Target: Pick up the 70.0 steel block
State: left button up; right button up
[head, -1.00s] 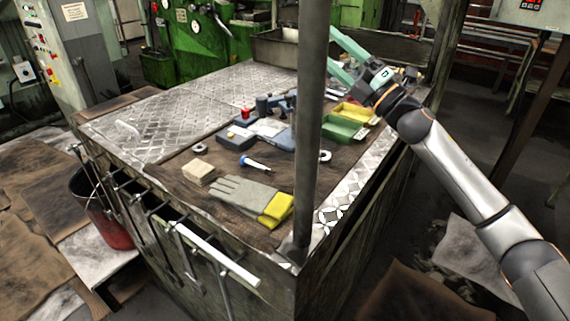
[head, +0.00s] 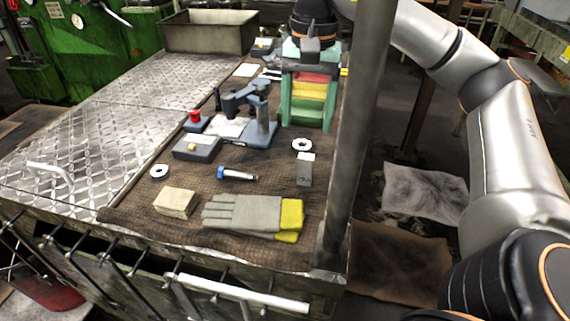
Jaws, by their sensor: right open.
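A small steel block (head: 305,169) with a pale top and a grey front face stands on the brown mat of the workbench. It is just behind the yellow cuff of the gloves and left of the dark post. My right gripper (head: 308,120) points down over the back of the bench, its two teal fingers spread with nothing held. It is beyond the block and apart from it. My left gripper is not in view.
Red, yellow and green bins (head: 308,114) show between my fingers. A dark upright post (head: 357,130) stands right of the block.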

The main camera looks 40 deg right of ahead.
jog(key=b, duration=0.3)
send_over(304, 182)
jog(key=d, duration=0.1)
jog(key=f, duration=0.4)
jog(key=shift+w+d+f, duration=0.1)
jog(key=shift+w+d, duration=0.1)
jog(key=shift+w, duration=0.15)
notch_tip(304, 182, down, 2)
jog(key=shift+f+b, duration=0.1)
jog(key=shift+b, duration=0.25)
jog(key=shift+f, duration=0.45)
jog(key=f, duration=0.5)
jog(key=shift+a, duration=0.3)
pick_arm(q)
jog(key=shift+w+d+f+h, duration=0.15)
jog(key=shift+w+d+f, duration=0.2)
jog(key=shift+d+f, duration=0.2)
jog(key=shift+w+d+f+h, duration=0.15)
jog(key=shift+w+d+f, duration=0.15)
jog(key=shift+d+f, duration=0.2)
pick_arm(e)
grip_shut()
